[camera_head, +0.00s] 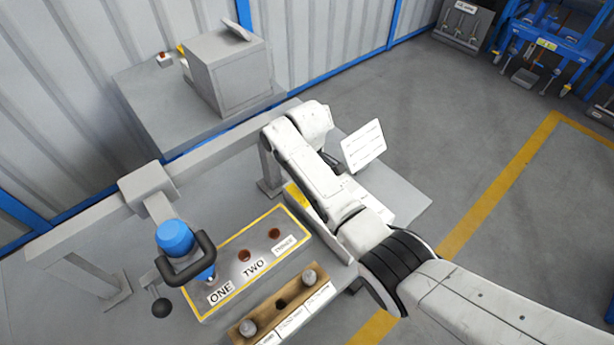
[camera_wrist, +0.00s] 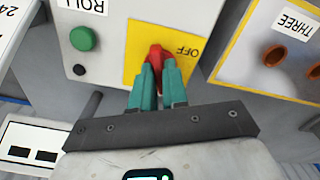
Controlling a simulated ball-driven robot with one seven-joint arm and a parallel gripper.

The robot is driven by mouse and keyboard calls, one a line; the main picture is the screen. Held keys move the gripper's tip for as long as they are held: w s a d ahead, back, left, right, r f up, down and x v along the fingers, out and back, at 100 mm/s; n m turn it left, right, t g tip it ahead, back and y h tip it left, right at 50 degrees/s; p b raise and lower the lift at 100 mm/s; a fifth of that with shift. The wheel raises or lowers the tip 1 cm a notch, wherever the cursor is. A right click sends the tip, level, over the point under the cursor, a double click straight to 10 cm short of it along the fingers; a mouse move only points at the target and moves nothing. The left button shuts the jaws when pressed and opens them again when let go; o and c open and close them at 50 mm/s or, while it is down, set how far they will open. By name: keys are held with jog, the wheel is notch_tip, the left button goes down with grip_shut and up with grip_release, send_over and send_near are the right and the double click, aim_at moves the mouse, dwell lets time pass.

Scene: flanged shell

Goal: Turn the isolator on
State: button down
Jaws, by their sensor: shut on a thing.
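The isolator is a red handle (camera_wrist: 153,54) on a yellow plate (camera_wrist: 137,62) in the wrist view. The word OFF is on the plate to the right of the handle, upside down in the picture. My gripper (camera_wrist: 160,80) has teal fingers, one on each side of the red handle, and is shut on it. The handle's lower part is hidden between the fingers. In the head view, my arm hides the handle and the fingers; a bit of the yellow plate (camera_head: 297,196) shows beside the arm.
A green button (camera_wrist: 83,39) sits on the same grey panel, left of the plate. A block marked ONE, TWO, THREE (camera_head: 228,262) with holes stands nearby. A blue tool with a black handle (camera_head: 175,238) is at hole ONE. A grey rail (camera_head: 215,143) runs behind my arm.

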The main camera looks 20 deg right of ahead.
jog(key=m+p, duration=0.1)
jog(key=m, duration=0.3)
jog(key=shift+m, duration=0.3)
dwell(0.4)
jog(key=c, duration=1.1)
grip_release()
jog(key=shift+c, duration=0.2)
notch_tip(320, 180, up, 11)
jog(key=shift+f, duration=0.1)
